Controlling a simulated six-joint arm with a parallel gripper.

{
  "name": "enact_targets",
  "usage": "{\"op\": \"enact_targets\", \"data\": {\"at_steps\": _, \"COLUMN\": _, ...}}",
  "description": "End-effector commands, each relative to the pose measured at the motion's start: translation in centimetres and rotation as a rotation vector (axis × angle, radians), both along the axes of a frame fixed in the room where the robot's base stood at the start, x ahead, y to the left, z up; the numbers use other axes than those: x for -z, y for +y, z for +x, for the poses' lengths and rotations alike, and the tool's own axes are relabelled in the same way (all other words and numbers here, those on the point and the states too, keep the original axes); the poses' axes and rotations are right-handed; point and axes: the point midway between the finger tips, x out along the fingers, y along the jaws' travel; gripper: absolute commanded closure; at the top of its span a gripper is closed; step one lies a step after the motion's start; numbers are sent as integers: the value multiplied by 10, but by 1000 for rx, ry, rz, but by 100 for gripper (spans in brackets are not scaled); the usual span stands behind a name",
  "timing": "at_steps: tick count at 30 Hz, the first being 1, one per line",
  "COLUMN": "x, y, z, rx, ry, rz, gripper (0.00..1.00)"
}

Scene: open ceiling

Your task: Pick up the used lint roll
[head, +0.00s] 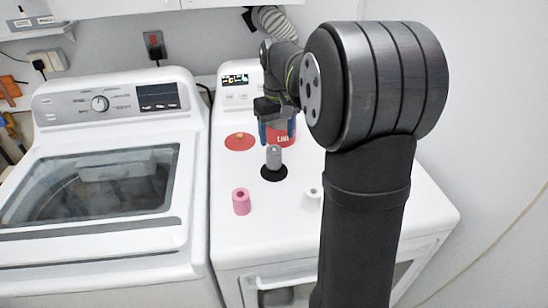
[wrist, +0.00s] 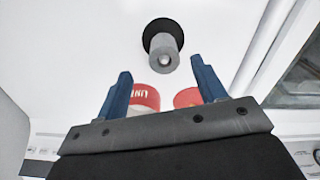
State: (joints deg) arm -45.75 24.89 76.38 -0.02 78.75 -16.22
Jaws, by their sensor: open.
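A grey roll (head: 274,156) stands upright on a round black disc (head: 273,174) on top of the white dryer. The grey roll also shows in the wrist view (wrist: 164,58), beyond my fingertips. A pink roll (head: 241,202) and a white roll (head: 312,199) stand nearer the front. I cannot tell by looks alone which roll is the used lint roll. My gripper (head: 276,134) is open, its blue fingers apart with nothing between them. It is above the dryer's back part, behind the grey roll. The wrist view shows both fingers (wrist: 162,78) pointing toward the grey roll, not touching it.
A red container (head: 284,136) with white lettering stands behind the grey roll, partly hidden by my gripper. A washing machine (head: 100,230) is at left. The dryer top (head: 275,230) is clear between the front rolls.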

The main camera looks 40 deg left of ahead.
Motion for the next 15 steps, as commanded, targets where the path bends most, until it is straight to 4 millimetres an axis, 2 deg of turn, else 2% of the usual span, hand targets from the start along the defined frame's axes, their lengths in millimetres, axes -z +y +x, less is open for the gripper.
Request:
{"op": "enact_targets", "data": {"at_steps": 3, "x": 22, "y": 0, "z": 0, "rx": 0, "ry": 2, "rz": -2, "gripper": 36}}
{"op": "enact_targets", "data": {"at_steps": 11, "x": 42, "y": 1, "z": 0, "rx": 1, "ry": 1, "rz": 0, "gripper": 36}}
{"op": "enact_targets", "data": {"at_steps": 15, "x": 61, "y": 5, "z": 0, "rx": 1, "ry": 2, "rz": -2, "gripper": 36}}
